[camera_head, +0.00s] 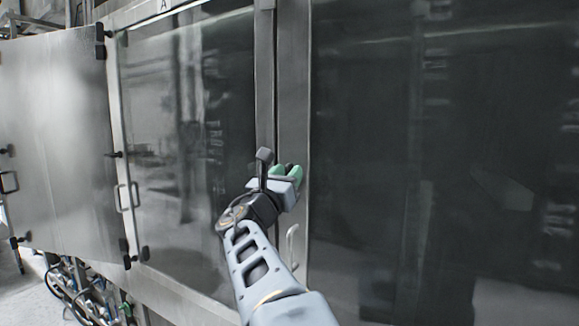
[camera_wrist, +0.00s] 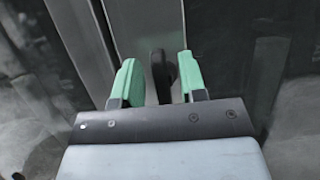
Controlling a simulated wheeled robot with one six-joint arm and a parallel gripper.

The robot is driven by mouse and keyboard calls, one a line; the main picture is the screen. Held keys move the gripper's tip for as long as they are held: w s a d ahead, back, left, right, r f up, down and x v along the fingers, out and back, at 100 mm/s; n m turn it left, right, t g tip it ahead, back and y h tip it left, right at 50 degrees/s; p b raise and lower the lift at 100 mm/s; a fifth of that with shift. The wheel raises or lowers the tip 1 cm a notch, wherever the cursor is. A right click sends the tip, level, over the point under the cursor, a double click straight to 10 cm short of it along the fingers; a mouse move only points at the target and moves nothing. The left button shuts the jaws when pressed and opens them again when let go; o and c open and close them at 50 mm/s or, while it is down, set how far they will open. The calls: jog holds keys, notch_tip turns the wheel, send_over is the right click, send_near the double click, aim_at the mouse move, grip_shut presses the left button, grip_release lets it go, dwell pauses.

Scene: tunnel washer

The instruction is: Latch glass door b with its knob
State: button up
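My gripper (camera_head: 287,172) is at the metal frame between two glass panels. In the wrist view its two green fingers (camera_wrist: 157,66) stand apart, with a dark knob (camera_wrist: 162,80) between them. A narrow gap shows on the left of the knob; the right finger is very close to it, and I cannot tell whether it touches. In the head view the knob is mostly hidden by the fingers. The large dark glass door on the right (camera_head: 440,130), likely door b, lies about flush with the frame. Its pale handle (camera_head: 292,246) is below my gripper.
The glass door under the letter A (camera_head: 185,130) is at left centre, with a handle (camera_head: 127,196) on its left edge. A steel panel (camera_head: 55,140) stands farther left. Pipes and hoses (camera_head: 85,290) run low at the left.

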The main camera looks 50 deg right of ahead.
jog(key=shift+w+d+r, duration=0.1)
jog(key=shift+d+r, duration=0.1)
jog(key=shift+d, duration=0.35)
grip_shut()
jog(key=shift+f, duration=0.15)
